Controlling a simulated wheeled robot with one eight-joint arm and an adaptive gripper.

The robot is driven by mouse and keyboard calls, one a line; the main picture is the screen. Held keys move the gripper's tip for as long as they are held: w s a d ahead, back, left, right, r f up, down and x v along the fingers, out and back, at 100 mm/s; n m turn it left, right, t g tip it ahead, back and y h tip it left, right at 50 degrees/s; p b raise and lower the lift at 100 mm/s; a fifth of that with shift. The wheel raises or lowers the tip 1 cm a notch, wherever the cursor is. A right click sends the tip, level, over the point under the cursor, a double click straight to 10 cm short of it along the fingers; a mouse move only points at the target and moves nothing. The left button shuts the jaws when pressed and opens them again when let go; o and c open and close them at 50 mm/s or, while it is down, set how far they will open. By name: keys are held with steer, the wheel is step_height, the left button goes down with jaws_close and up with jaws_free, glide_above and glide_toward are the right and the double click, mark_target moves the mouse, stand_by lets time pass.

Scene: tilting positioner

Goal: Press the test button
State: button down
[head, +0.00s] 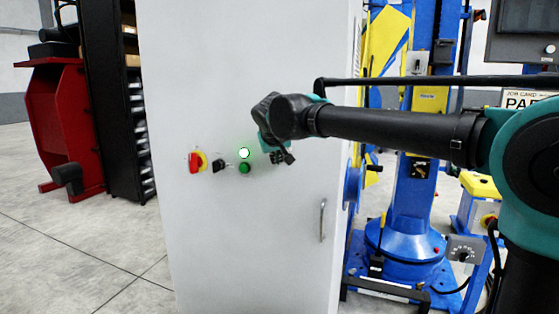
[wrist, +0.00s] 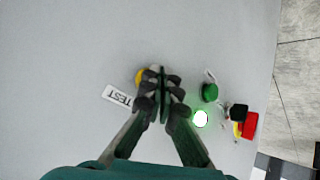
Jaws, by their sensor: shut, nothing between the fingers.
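A white label reading TEST (wrist: 117,96) is on the grey cabinet face in the wrist view. A yellow round button (wrist: 138,76) shows beside it, partly hidden behind my gripper (wrist: 162,74). My gripper is shut and empty, its fingertips in front of the panel at the button's right edge. I cannot tell whether they touch it. In the head view my gripper (head: 280,157) is close to the cabinet (head: 245,235), right of the green button, and the yellow button and label are hidden.
Left of my gripper in the head view are a lit lamp with green glow (head: 244,153), a green button (head: 244,169), a black switch (head: 219,165) and a red knob on yellow (head: 195,162). A handle (head: 322,220) projects lower right. A blue positioner (head: 405,215) stands right.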

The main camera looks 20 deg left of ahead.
steer(key=shift+w, duration=0.45)
stand_by(0.4)
steer(key=shift+s, duration=0.9)
steer(key=shift+s+a, duration=0.2)
steer(key=shift+s, duration=2.3)
